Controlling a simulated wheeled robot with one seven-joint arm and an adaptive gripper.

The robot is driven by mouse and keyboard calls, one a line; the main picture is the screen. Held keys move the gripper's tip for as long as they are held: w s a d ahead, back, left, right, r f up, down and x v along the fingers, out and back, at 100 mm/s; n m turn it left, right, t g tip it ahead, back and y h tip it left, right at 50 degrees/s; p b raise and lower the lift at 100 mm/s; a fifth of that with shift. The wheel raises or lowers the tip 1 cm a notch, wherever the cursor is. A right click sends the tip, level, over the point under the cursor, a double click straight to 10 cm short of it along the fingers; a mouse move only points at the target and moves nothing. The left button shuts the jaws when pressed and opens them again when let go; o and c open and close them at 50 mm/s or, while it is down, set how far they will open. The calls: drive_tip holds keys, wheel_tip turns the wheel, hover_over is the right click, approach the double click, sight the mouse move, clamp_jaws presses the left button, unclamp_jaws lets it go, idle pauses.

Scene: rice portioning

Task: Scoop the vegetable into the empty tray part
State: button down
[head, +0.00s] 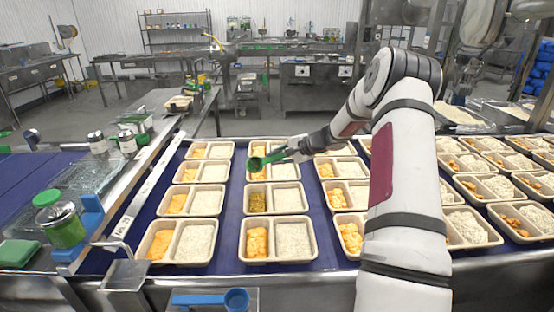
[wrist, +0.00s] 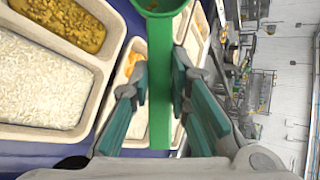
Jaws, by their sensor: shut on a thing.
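My gripper (head: 294,152) is shut on the handle of a green scoop (head: 258,162). The scoop also shows in the wrist view (wrist: 160,85), its handle between the two fingers (wrist: 158,100) and its bowl cut off by the top edge. A little brownish matter shows in the bowl; I cannot tell what or how much. In the head view the bowl is over the middle column of trays and hides part of one. Just in front, a two-part tray (head: 273,213) holds yellow-brown chunky food (head: 258,202) on the left and rice (head: 289,198) on the right.
More two-part trays with orange food and rice stand in rows on the blue belt (head: 220,225). A metal rail (head: 150,180) runs along the left. Beyond it are a green-lidded jar (head: 62,222) and shakers (head: 97,143). A blue scoop (head: 236,299) lies at the front edge.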

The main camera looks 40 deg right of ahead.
drive_tip(key=g+b, duration=0.3)
drive_tip(key=g, duration=0.1)
drive_tip(key=shift+w+r+m, duration=0.25)
drive_tip(key=shift+r+m, duration=0.05)
drive_tip(key=shift+m, duration=0.1)
drive_tip(key=g+b, duration=0.1)
drive_tip(key=b, duration=0.1)
drive_tip(key=g+b, duration=0.1)
drive_tip(key=g, duration=0.1)
drive_tip(key=shift+r+m+b, duration=0.25)
drive_tip(key=shift+m+b, duration=0.05)
drive_tip(key=shift+b, duration=0.05)
drive_tip(key=shift+s+r+g, duration=0.25)
drive_tip(key=shift+g, duration=0.05)
